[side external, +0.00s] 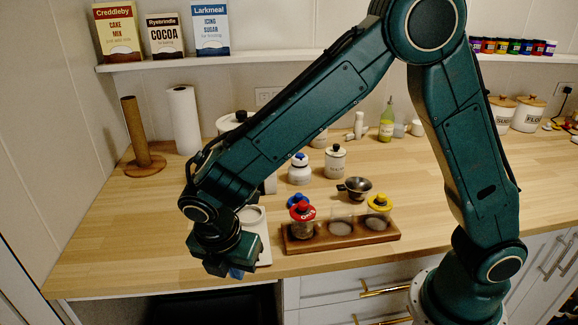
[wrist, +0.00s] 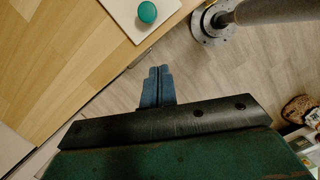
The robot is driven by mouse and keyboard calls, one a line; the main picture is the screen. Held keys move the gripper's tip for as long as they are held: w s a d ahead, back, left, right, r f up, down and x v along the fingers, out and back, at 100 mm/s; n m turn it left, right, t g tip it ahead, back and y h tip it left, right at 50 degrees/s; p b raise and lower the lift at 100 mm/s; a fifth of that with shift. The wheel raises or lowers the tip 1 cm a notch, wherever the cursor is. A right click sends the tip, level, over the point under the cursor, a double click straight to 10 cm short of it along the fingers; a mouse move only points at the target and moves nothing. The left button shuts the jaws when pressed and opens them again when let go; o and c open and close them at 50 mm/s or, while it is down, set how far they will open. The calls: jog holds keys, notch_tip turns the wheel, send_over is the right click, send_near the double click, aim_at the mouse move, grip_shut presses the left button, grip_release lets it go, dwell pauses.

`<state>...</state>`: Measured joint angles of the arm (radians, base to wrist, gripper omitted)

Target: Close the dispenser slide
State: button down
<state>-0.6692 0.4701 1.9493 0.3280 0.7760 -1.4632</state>
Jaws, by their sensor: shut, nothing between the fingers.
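A white piece, which may be part of the dispenser, stands at the counter's front edge (side external: 262,246), mostly hidden behind my gripper and wrist in the side view. In the wrist view a white plate (wrist: 128,14) with a round green knob (wrist: 147,12) lies at the top, near the counter edge; I cannot tell for sure whether this is the slide. My gripper (side external: 236,273) points down at the front edge of the counter. In the wrist view its blue fingers (wrist: 158,72) are together and empty, below the plate and apart from the knob, with floor behind them.
A wooden rack (side external: 292,245) with lidded jars stands right of my gripper. Behind it are a dark funnel-like cup (side external: 355,187) and white canisters (side external: 335,162). A paper roll (side external: 183,120) and wooden holder (side external: 139,140) stand left. The counter's left front (side external: 110,245) is clear.

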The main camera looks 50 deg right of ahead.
jog(key=d, duration=0.1)
jog(key=w+d+f, duration=0.1)
jog(key=shift+d, duration=0.3)
jog(key=shift+w+d, duration=0.2)
jog(key=shift+d, duration=0.5)
send_near(245, 219)
jog(key=x, duration=0.5)
jog(key=shift+w+d+f, duration=0.15)
jog(key=shift+d+f, duration=0.05)
jog(key=shift+d, duration=0.3)
jog(key=shift+a, duration=0.45)
jog(key=a, duration=0.1)
jog(key=s+a, duration=0.1)
jog(key=a, duration=0.1)
jog(key=shift+s, duration=0.15)
jog(key=w+v, duration=0.1)
jog(key=v, duration=0.9)
jog(key=shift+s+a, duration=0.2)
jog(key=shift+s, duration=0.35)
